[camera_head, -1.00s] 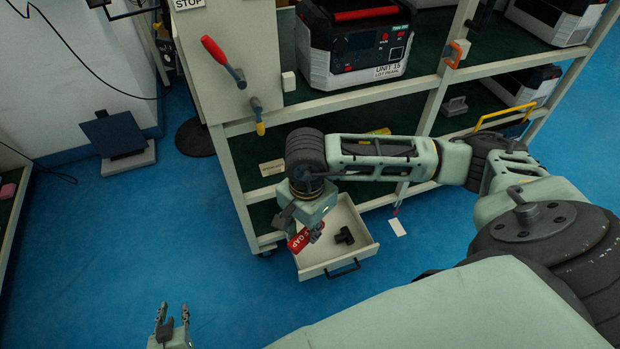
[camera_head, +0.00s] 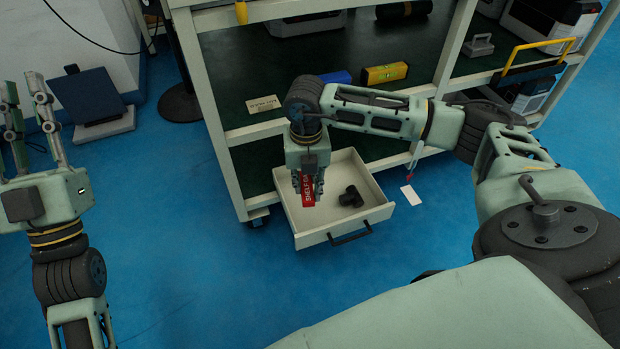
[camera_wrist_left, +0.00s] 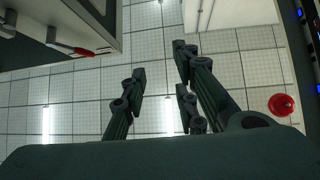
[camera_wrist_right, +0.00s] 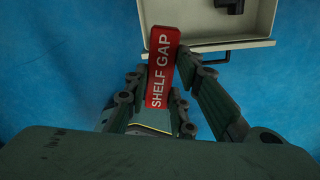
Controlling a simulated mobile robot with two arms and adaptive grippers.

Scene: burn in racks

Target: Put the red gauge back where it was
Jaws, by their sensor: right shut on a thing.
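The red gauge (camera_wrist_right: 162,68), a flat bar with white "SHELF GAP" lettering, is held between the fingers of my right gripper (camera_wrist_right: 160,85). In the head view the red gauge (camera_head: 308,190) hangs below my right gripper (camera_head: 308,186), over the left part of an open white drawer (camera_head: 346,166). I cannot tell whether it touches the drawer floor. A dark angled fitting (camera_head: 351,196) lies in the drawer. My left gripper (camera_head: 30,110) is raised at the left, its fingers spread and empty; they also show apart in the left wrist view (camera_wrist_left: 160,88).
The white-framed rack (camera_head: 216,120) stands behind the drawer. On its green shelf are a yellow level (camera_head: 385,73), a blue block (camera_head: 336,77) and a label card (camera_head: 263,104). A white tag (camera_head: 411,195) is right of the drawer. Blue floor is clear in front.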

